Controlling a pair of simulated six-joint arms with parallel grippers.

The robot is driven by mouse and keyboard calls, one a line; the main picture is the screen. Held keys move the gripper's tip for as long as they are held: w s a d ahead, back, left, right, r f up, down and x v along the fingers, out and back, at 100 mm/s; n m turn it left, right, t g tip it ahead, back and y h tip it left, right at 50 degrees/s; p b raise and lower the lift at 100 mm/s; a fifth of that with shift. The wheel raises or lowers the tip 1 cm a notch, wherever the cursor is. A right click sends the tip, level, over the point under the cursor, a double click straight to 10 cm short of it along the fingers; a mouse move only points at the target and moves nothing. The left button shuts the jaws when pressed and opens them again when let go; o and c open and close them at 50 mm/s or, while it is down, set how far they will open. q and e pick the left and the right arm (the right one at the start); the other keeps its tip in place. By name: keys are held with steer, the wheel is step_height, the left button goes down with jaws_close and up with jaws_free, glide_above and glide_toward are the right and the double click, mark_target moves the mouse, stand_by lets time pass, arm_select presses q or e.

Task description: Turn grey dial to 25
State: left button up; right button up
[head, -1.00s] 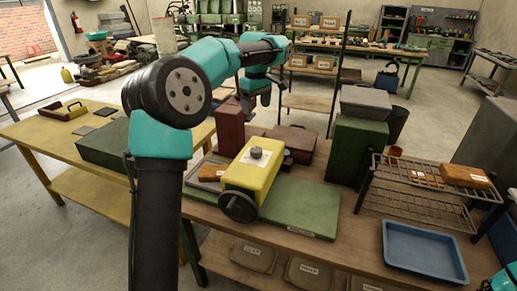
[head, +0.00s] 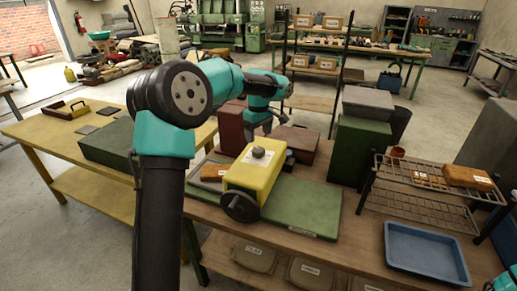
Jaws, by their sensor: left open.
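The grey dial (head: 259,152) is a small round knob on the white plate on top of the yellow box (head: 253,178). The marks around it are too small to read. The yellow box has a black handwheel (head: 240,206) on its front end and stands on a green base plate (head: 306,207). My left gripper (head: 262,133) hangs pointing down just above and behind the dial, apart from it as far as I can see. It is open and empty. Of my right arm only a teal piece shows at the lower right edge; its gripper is out of view.
A dark red box (head: 231,128) and a brown case (head: 293,142) stand close behind the yellow box. A tall green box (head: 359,152) stands to the right. A wire rack (head: 425,200) and a blue tray (head: 424,252) are farther right.

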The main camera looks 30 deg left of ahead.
mark_target(258, 149)
arm_select(q)
step_height(258, 149, down, 7)
steer(key=shift+r, duration=0.15)
steer(key=shift+c, duration=0.3)
steer(key=c, duration=0.9)
